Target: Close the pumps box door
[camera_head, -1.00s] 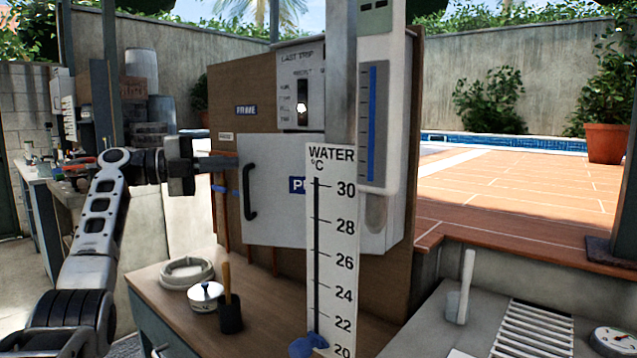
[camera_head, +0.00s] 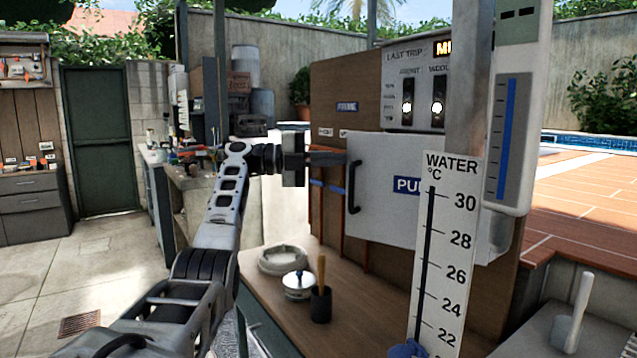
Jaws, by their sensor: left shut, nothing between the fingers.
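The pumps box door (camera_head: 385,225) is a pale grey panel right of centre in the head view. It has a black vertical handle (camera_head: 353,187) near its left edge and a blue label (camera_head: 406,185) starting "PU". A post and a water thermometer hide its right part, and I cannot tell if it is fully shut. My left gripper (camera_head: 338,158) is shut and empty. It points right, its tip at the door's upper left edge, just above and left of the handle. I cannot tell if it touches. My right gripper is not in view.
The water thermometer (camera_head: 447,250) and a grey post (camera_head: 467,80) stand in front of the box. A wooden counter (camera_head: 350,335) below holds a coiled hose (camera_head: 284,260), a white lidded pot (camera_head: 298,286) and a dark cup (camera_head: 320,305). Open floor lies left.

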